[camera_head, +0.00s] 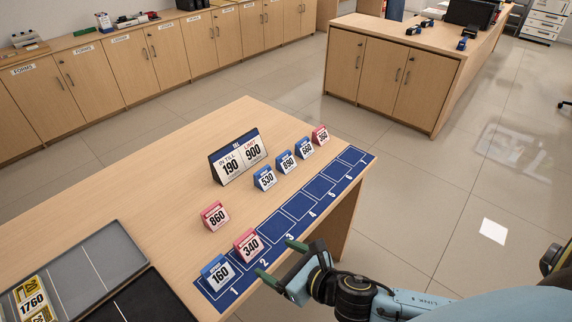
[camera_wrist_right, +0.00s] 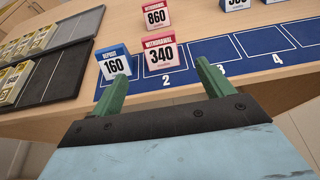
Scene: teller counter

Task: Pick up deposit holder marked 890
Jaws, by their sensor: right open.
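A small blue deposit holder (camera_head: 285,162) stands upright on the counter, second from the left in the back row. Its number is small and looks like 890 or 850. My right gripper (camera_head: 283,262) is open and empty at the counter's front edge, well to the front of that holder. In the right wrist view, my right gripper's fingers (camera_wrist_right: 160,75) are spread, with the blue 160 holder (camera_wrist_right: 115,64) and the red 340 holder (camera_wrist_right: 161,54) beyond them. My left gripper is not in view.
A blue numbered mat (camera_head: 327,187) runs along the front edge; 160 and 340 stand on spaces 1 and 2. Red 860 (camera_head: 214,216), blue 530 (camera_head: 265,178), another blue holder (camera_head: 306,147) and a red one (camera_head: 320,135) stand behind it. A till sign (camera_head: 238,158) and grey tray (camera_head: 90,265) are left.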

